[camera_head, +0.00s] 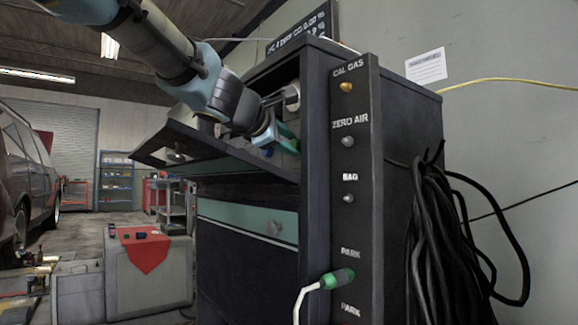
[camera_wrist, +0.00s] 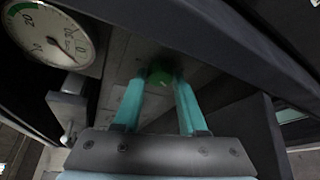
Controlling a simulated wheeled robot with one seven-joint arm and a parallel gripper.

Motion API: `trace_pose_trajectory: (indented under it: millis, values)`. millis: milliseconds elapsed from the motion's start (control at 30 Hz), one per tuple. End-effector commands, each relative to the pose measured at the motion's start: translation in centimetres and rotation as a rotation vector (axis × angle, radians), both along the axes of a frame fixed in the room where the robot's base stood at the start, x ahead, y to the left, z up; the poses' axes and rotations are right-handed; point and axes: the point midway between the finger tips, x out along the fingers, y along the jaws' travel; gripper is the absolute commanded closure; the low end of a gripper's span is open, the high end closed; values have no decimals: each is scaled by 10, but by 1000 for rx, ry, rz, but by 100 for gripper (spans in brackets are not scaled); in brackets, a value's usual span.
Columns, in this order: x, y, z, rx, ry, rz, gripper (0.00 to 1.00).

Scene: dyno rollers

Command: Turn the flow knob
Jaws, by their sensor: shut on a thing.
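A round green knob (camera_wrist: 160,76) sits on the grey inner panel (camera_wrist: 130,100), seen in the wrist view. I take it to be the flow knob. My gripper (camera_wrist: 161,84) has its two teal fingers on either side of the knob, shut on it. In the head view my gripper (camera_head: 288,141) reaches into the open upper bay of the dark cabinet (camera_head: 315,160). The knob cannot be made out there.
A white dial gauge (camera_wrist: 50,38) is on the panel beside my gripper. The cabinet's hinged door (camera_head: 205,150) hangs open below my arm.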

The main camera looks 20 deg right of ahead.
Motion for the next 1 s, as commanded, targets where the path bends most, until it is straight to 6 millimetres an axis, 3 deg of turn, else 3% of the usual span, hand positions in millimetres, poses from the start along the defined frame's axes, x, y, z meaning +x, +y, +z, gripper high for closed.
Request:
trace_pose_trajectory:
  millis: [33,800,833,1000]
  values:
    - [0,0,-7,6,-20,-1,100]
    - [0,-1,-2,32,-101,-1,100]
    - [0,-1,-2,32,-101,-1,57]
    - [0,-1,-2,32,-101,-1,38]
